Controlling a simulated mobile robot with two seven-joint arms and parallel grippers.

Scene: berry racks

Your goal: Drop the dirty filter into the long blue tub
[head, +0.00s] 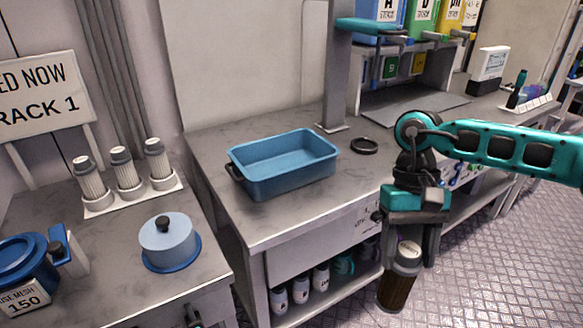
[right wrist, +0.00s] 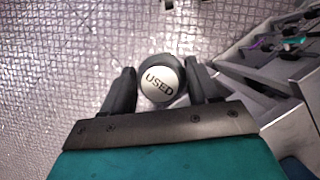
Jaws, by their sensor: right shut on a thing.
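The long blue tub (head: 283,163) stands on the grey bench in the middle of the head view. It is open on top and looks empty. My right gripper (head: 407,250) is in front of the bench, to the right of the tub and apart from it. It is shut on the dirty filter (head: 397,289), a brown cylinder with a pale cap, which hangs upright above the floor. In the right wrist view the filter's cap (right wrist: 161,80) reads "USED" and sits between the two fingers (right wrist: 158,88). My left gripper is not in view.
A black ring (head: 364,146) lies right of the tub. Three white filters (head: 124,174) stand in a rack on the left bench, near a blue lidded pot (head: 168,241). A grey post (head: 336,70) rises behind the tub. Bottles (head: 300,287) stand on the shelf below.

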